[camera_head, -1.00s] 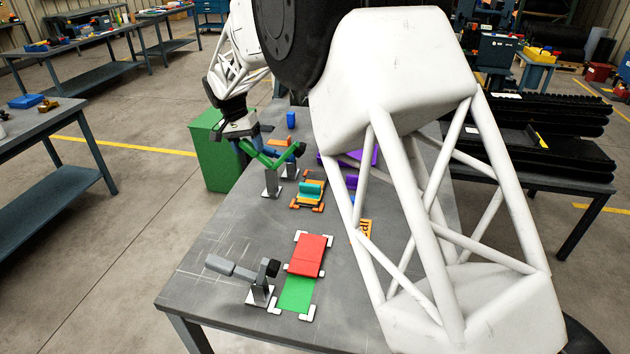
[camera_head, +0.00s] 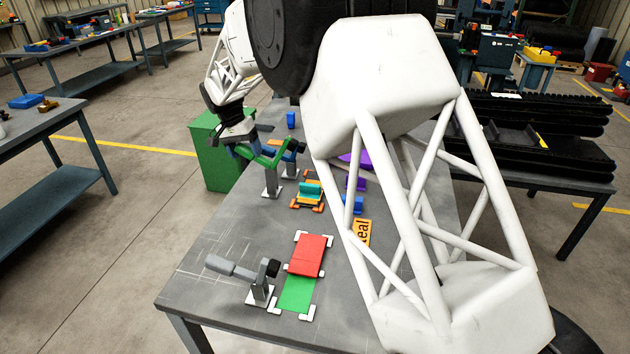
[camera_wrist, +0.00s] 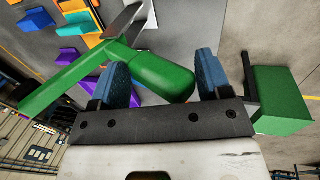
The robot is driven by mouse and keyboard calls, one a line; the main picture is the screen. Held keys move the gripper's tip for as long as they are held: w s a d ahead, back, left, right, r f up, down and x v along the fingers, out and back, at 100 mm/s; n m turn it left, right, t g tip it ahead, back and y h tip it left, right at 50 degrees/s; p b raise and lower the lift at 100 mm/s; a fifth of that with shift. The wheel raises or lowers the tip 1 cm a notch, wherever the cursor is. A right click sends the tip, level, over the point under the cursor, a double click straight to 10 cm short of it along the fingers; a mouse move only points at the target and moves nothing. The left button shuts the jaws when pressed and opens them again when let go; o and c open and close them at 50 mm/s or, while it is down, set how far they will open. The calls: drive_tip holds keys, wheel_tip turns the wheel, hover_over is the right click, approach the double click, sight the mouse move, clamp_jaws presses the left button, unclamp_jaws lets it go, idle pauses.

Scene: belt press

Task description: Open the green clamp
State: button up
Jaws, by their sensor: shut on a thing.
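The green clamp (camera_head: 269,158) stands on a grey post near the far left edge of the table. Its green arm with a black tip reaches right, over the table. My gripper (camera_head: 240,150) is at the clamp's left end, shut on its handle. In the wrist view, the thick green handle (camera_wrist: 160,76) lies between my two blue fingers (camera_wrist: 163,80). The green arm extends to the left there. My fingers partly hide the handle in the head view.
An orange fixture with a teal block (camera_head: 311,190) sits beside the clamp post. A grey clamp (camera_head: 236,268) and a red block (camera_head: 308,255) on a green plate are nearer. A green bin (camera_head: 212,155) stands left of the table. My arm hides much of the table's right side.

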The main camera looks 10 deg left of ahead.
drive_tip(key=shift+f, duration=0.1)
drive_tip(key=shift+o, duration=1.3)
drive_tip(key=shift+c, duration=0.7)
drive_tip(key=shift+r, duration=0.2)
drive_tip(key=shift+r, duration=0.1)
drive_tip(key=shift+a+r, duration=0.2)
drive_tip(key=shift+r, duration=0.45)
drive_tip(key=shift+c, duration=0.6)
drive_tip(key=shift+v, duration=2.8)
drive_tip(key=shift+d, duration=0.15)
